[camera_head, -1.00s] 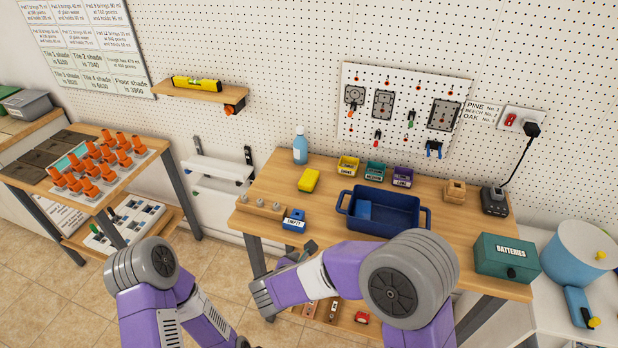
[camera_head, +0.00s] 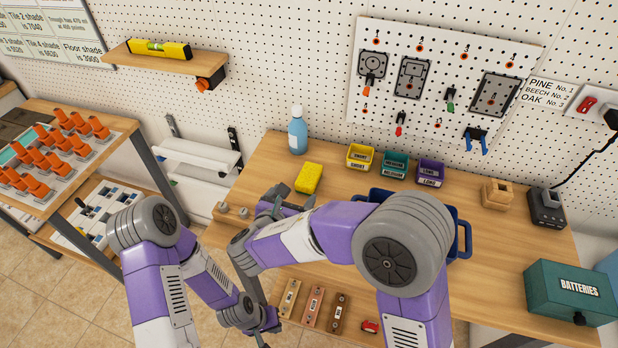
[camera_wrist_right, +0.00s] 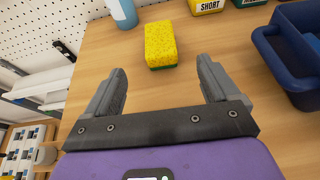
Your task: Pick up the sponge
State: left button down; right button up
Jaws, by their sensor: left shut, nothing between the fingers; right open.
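The yellow sponge (camera_head: 308,178) with a green underside lies on the wooden workbench (camera_head: 440,205), to the right of a blue bottle. In the right wrist view the sponge (camera_wrist_right: 160,43) lies just beyond the fingertips, roughly centred between them and untouched. My right gripper (camera_head: 294,195) is open and empty, low over the bench on the near side of the sponge. Its two fingers also show in the right wrist view (camera_wrist_right: 162,68). My left gripper (camera_head: 262,338) is shut and empty, low at the bottom of the head view, well away from the sponge.
The blue bottle (camera_head: 297,131) stands behind the sponge. Small yellow, teal and purple bins (camera_head: 361,157) stand to its right. A dark blue tub (camera_wrist_right: 290,55) is right of my right gripper, partly hidden by my arm in the head view. Bare wood surrounds the sponge.

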aim_at(305, 181)
jog(key=x, duration=0.2)
jog(key=b+x, duration=0.1)
jog(key=x, duration=0.3)
jog(key=shift+w+f, duration=0.15)
jog(key=shift+f, duration=0.3)
jog(key=b+x, duration=0.1)
jog(key=x, duration=0.5)
jog(key=shift+w, duration=0.1)
jog(key=c, duration=1)
